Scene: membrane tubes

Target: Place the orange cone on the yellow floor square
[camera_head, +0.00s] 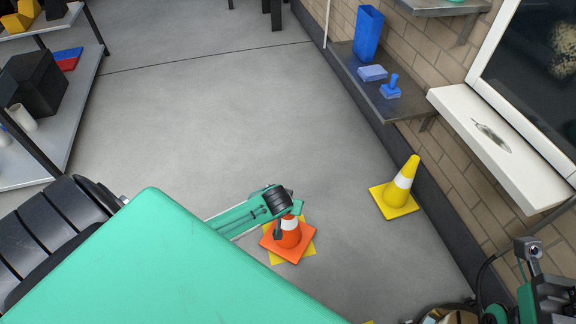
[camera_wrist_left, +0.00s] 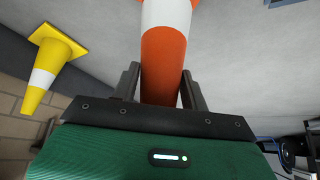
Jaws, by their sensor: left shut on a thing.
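The orange cone (camera_head: 287,243), with a white band and square orange base, stands about upright over the yellow floor square (camera_head: 274,259). Only edges and corners of the square show around the base, which is turned relative to it. I cannot tell whether the base touches the floor. My left gripper (camera_head: 284,214) is at the cone's top. In the left wrist view, the two dark fingers of my left gripper (camera_wrist_left: 159,80) are shut on the orange cone (camera_wrist_left: 164,55) from both sides. My right gripper is not in view.
A yellow cone (camera_head: 400,191) with a white band stands to the right near the wall; it also shows in the left wrist view (camera_wrist_left: 48,65). A wall shelf (camera_head: 372,90) holds blue items. A rack (camera_head: 50,135) stands at left. The floor between is clear.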

